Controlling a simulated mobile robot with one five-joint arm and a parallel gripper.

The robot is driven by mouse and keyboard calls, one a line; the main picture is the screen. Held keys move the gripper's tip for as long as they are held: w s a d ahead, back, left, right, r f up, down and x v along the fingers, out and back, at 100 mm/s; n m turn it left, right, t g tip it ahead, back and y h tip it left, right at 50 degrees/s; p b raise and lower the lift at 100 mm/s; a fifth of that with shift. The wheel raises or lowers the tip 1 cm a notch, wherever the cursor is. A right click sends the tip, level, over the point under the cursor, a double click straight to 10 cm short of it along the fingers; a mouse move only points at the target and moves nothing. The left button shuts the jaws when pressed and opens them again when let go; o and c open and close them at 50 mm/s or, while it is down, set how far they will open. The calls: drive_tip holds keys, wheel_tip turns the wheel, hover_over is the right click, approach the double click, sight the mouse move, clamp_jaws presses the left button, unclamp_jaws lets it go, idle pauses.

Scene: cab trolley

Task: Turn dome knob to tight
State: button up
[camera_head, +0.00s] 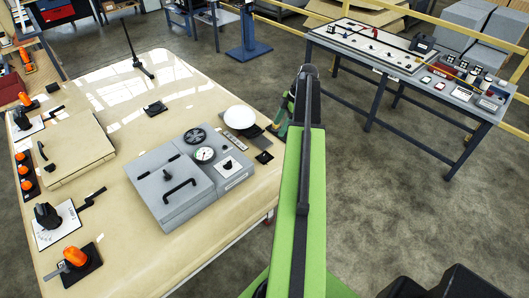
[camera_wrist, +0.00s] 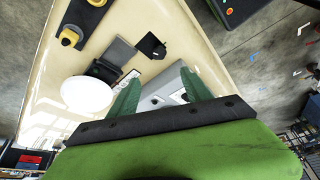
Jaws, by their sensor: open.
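A smooth white dome (camera_head: 239,117) stands near the right edge of the beige table in the head view, behind a grey box. It also shows as a white disc (camera_wrist: 87,96) at the left of the wrist view. No tight mark is readable on it, and I cannot tell whether it is the dome knob. My gripper (camera_wrist: 160,77) is open and empty, its two green fingers apart, with the dome left of them and not between them. In the head view my arm hides most of the gripper, right of the dome.
The grey box (camera_head: 177,199) carries black handles, a round gauge (camera_head: 204,154) and a small knob (camera_head: 227,163). Black and orange knobs (camera_head: 47,215) line the table's left side. A black lever (camera_head: 135,54) stands at the back. A second table (camera_head: 350,58) is at right, with open floor between.

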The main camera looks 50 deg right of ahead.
sight(264, 156)
drive_tip(key=b+x, duration=0.7)
drive_tip(key=x, duration=0.1)
drive_tip(key=b+x, duration=0.8)
drive_tip(key=shift+d+f, duration=0.1)
drive_tip(key=shift+f, duration=0.4)
drive_tip(key=shift+w+a+f+b, duration=0.15)
drive_tip(key=shift+a+f+b, duration=0.1)
drive_tip(key=shift+b, duration=0.1)
drive_tip(key=shift+r, duration=0.1)
drive_tip(key=shift+d, duration=0.1)
clamp_jaws()
